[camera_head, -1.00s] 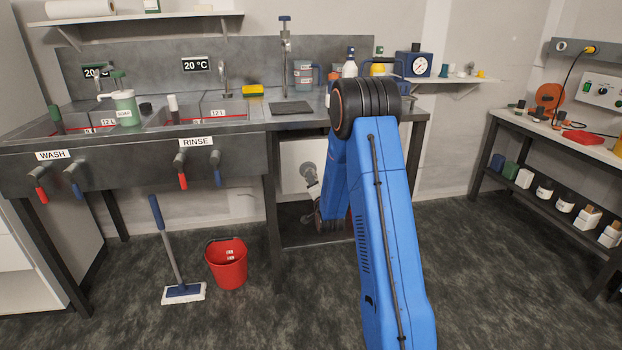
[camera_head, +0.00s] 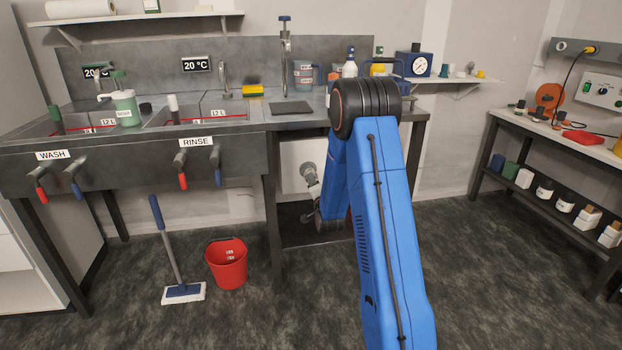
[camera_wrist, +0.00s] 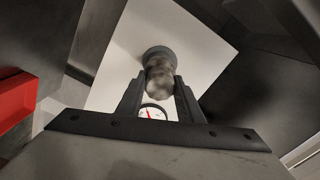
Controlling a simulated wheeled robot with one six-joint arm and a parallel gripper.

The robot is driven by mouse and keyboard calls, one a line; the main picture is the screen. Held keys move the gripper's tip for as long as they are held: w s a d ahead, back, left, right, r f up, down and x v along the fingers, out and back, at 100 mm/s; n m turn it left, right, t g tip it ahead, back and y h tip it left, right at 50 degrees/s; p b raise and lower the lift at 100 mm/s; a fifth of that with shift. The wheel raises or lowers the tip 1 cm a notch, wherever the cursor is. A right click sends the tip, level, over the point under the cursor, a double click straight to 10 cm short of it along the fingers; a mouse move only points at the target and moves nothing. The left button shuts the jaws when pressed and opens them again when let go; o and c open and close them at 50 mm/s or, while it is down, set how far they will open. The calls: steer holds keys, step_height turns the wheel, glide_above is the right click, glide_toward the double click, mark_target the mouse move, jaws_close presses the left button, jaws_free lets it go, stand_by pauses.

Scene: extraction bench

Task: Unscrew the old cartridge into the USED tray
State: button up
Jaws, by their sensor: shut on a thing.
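The old cartridge (camera_wrist: 160,80), a blurred grey rounded cylinder, hangs below a darker grey round head (camera_wrist: 158,56) in front of a white panel. My gripper (camera_wrist: 160,88) has one finger on each side of it and is shut on it. Cartridge and head appear in line, and I cannot see a gap between them. In the head view a grey round fitting (camera_head: 308,173) shows on the white panel under the sink bench. My gripper is mostly hidden there behind my blue arm. I cannot make out a tray marked USED.
A dial with a red needle (camera_wrist: 152,113) shows between my fingers. A red object (camera_wrist: 14,98) is at the left of the wrist view. A red bucket (camera_head: 228,265) and a mop (camera_head: 183,292) stand on the floor. A bench leg (camera_head: 273,215) is just left of the panel.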

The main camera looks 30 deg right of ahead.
steer(key=shift+n, duration=1)
steer(key=o, duration=1.2)
steer(key=m, duration=0.3)
steer(key=shift+m, duration=0.4)
